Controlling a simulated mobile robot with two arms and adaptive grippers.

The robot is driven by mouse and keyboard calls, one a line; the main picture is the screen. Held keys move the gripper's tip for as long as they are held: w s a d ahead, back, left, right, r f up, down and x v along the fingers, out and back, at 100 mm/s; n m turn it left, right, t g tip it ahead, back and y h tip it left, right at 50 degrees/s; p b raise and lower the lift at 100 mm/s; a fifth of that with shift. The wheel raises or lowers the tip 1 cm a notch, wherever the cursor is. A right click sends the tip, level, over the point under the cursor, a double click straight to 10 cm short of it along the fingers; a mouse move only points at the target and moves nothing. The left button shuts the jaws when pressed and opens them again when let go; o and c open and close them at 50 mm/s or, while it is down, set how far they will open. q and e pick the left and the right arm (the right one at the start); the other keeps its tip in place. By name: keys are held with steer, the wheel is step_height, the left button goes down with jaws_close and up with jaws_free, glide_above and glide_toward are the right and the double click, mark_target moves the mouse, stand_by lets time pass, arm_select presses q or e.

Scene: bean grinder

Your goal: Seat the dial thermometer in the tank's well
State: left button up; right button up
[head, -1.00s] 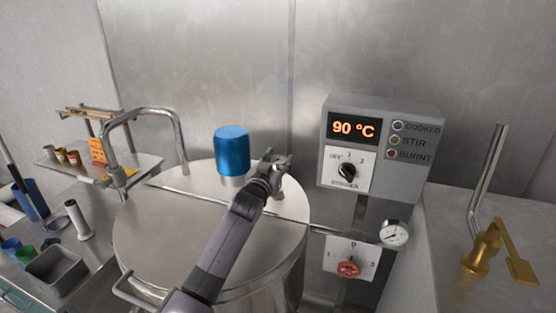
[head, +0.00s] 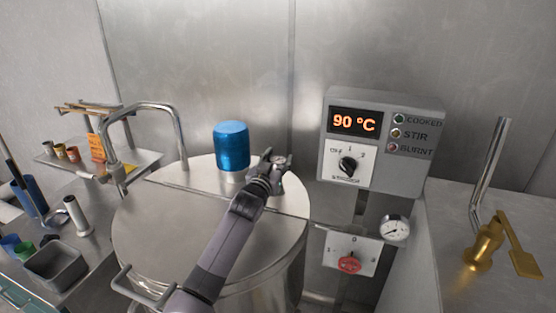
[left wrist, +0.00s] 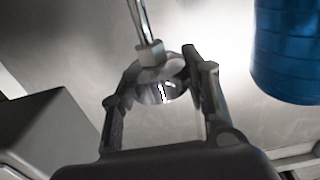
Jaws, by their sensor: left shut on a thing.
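My left gripper (head: 276,161) is over the back right part of the steel tank's lid (head: 180,235), to the right of the blue cylinder. In the left wrist view the left gripper (left wrist: 160,95) is shut on the dial thermometer (left wrist: 160,90). Its round shiny head sits between the fingers, and a collar and thin metal stem extend away from it. In the head view the thermometer is mostly hidden by the gripper. I cannot make out the tank's well in either view. My right gripper is not in view.
The blue cylinder (head: 232,146) stands on the lid close to the gripper; it also shows in the left wrist view (left wrist: 287,50). A control box (head: 380,145) reads 90 °C. Below it are a gauge (head: 396,229) and a red valve knob (head: 349,264). A brass tap (head: 484,248) is at right.

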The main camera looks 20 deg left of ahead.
arm_select(q)
steer(key=shift+f, duration=0.35)
steer(key=o, duration=1.3)
steer(key=shift+c, duration=0.2)
steer(key=s, duration=1.2)
steer(key=shift+a, duration=0.2)
